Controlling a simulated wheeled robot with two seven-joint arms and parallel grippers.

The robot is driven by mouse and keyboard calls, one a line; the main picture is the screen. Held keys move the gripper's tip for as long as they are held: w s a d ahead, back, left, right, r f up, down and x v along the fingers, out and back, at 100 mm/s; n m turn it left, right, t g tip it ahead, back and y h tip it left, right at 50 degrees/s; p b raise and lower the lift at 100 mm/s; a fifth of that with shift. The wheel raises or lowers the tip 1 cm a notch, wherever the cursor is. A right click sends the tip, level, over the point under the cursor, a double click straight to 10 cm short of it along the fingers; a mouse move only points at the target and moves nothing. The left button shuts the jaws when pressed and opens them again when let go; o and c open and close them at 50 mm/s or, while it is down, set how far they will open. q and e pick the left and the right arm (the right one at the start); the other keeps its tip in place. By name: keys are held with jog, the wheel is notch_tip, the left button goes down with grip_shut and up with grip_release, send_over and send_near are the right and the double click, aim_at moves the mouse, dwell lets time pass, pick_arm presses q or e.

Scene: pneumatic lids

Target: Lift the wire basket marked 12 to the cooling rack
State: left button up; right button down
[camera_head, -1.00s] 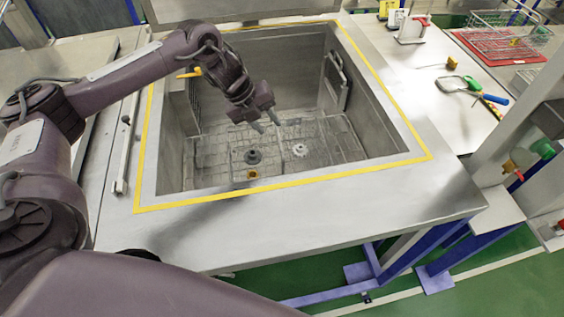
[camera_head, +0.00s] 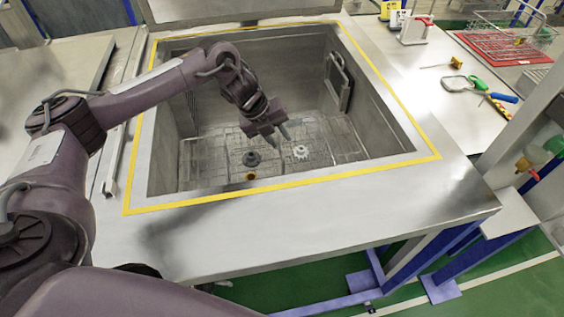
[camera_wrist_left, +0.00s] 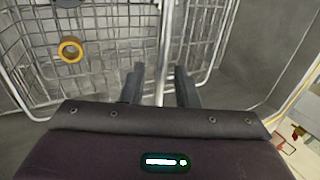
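A wire basket (camera_head: 215,160) sits low inside the steel tank, holding a dark gear-like part (camera_head: 251,158), a pale gear-like part (camera_head: 300,152) and a yellow tag (camera_head: 251,176). No number is readable. My left gripper (camera_head: 282,134) is over the basket's right half with its fingers pointing down. In the left wrist view, its fingers (camera_wrist_left: 161,86) are apart, with a metal bar (camera_wrist_left: 163,50) running between them; I cannot tell whether they touch it. A yellow ring (camera_wrist_left: 70,49) shows by the mesh there. My right gripper is out of view.
The tank's yellow-edged rim (camera_head: 300,181) and steep walls surround the basket. On the right bench, a red mat (camera_head: 480,46) with wire racking lies at the back, with a green-handled tool (camera_head: 478,83) nearer. Bare steel counter (camera_head: 330,215) lies in front of the tank.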

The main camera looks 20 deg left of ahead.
pick_arm(q)
grip_shut()
jog(key=shift+w+r, duration=0.15)
jog(key=shift+r, duration=0.15)
jog(key=shift+r+p, duration=1.3)
jog(key=shift+p, duration=0.05)
